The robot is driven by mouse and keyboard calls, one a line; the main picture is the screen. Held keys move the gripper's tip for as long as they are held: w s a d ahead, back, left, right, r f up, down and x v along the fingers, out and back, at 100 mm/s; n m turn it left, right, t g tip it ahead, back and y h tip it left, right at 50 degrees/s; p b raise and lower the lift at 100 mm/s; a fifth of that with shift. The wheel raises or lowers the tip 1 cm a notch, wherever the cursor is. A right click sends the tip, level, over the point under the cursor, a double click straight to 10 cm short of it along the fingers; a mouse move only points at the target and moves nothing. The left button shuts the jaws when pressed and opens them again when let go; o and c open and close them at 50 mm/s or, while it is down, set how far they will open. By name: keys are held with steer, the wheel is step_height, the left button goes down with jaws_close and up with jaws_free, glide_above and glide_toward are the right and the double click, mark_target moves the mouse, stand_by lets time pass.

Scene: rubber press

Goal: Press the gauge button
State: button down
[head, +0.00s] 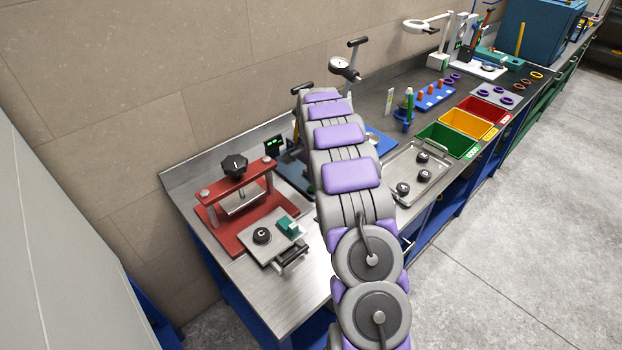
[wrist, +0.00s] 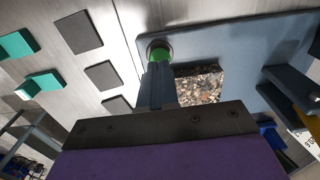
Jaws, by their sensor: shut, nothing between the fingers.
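In the wrist view, a round green button (wrist: 159,51) with a light rim sits near the edge of a blue-grey base plate (wrist: 225,45). My gripper (wrist: 158,66) is shut and empty. Its fingertips overlap the lower part of the button in the picture; I cannot tell whether they touch it. In the head view, a dial gauge (head: 341,66) with a white face stands behind my arm, below a black handle.
A red press (head: 236,205) stands left of my arm, with a small black display (head: 275,146) behind it. A metal tray (head: 418,170) with black knobs and a green bin (head: 446,140) are to the right. The wrist view shows a speckled square (wrist: 199,84) beside the fingers.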

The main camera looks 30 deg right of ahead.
step_height(320, 180, up, 11)
steer(key=p, duration=0.1)
steer(key=shift+p, duration=0.4)
steer(key=shift+a, duration=0.1)
steer(key=s+a+r+n, duration=0.4)
steer(key=s+a+r, duration=0.1)
steer(key=s+a, duration=0.35)
steer(key=s+a+r+n, duration=0.45)
steer(key=s+a, duration=0.35)
steer(key=a, duration=0.2)
steer(key=s+a+f+n+g, duration=0.1)
steer(key=s+a+n, duration=0.3)
steer(key=s, duration=0.9)
steer(key=s+a+f+n, duration=0.1)
steer(key=s+a+n, duration=0.3)
steer(key=s, duration=0.9)
steer(key=a, duration=0.3)
steer(key=shift+s+a+f+g, duration=0.2)
steer(key=shift+s+g, duration=0.05)
steer(key=shift+g, duration=0.15)
